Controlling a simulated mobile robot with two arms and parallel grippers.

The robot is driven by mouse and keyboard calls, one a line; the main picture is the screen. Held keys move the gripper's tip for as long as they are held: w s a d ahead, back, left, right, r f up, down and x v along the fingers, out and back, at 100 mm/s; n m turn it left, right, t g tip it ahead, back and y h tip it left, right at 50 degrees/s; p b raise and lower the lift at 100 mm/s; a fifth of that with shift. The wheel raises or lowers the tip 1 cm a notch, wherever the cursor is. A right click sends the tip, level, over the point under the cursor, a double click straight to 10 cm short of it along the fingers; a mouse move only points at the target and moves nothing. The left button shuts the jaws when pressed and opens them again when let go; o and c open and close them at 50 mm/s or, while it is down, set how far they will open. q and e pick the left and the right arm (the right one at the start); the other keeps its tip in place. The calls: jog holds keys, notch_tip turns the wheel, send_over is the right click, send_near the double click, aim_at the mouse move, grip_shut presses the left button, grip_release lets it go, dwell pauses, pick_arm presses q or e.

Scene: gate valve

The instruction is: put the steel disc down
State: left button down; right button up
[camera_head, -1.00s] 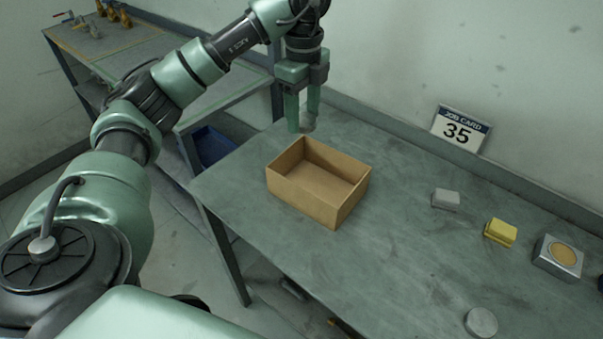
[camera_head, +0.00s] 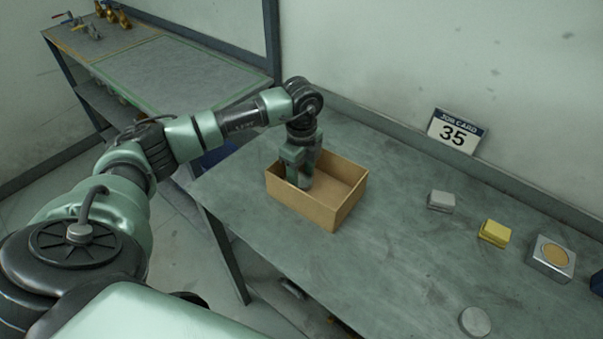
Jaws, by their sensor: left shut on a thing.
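My left gripper (camera_head: 303,181) reaches down inside the open cardboard box (camera_head: 318,207), near its left end, fingers pointing down. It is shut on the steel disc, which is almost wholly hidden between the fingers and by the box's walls. I cannot tell whether the disc touches the box floor. My right gripper is not in view.
The box stands on a grey metal table (camera_head: 400,262). To its right are a grey block (camera_head: 441,201), a yellow block (camera_head: 494,233), a metal block with a tan round top (camera_head: 551,257) and a round grey puck (camera_head: 475,321). A job card (camera_head: 454,131) stands behind.

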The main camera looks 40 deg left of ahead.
aim_at(302, 180)
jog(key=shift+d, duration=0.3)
pick_arm(q)
jog(key=shift+f, duration=0.15)
jog(key=c, duration=0.6)
grip_release()
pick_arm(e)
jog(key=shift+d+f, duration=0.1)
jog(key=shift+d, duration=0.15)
pick_arm(q)
jog(key=shift+r, duration=0.4)
notch_tip(302, 180, up, 11)
jog(key=b, duration=0.2)
jog(key=shift+r+b, duration=0.2)
jog(key=shift+b, duration=0.15)
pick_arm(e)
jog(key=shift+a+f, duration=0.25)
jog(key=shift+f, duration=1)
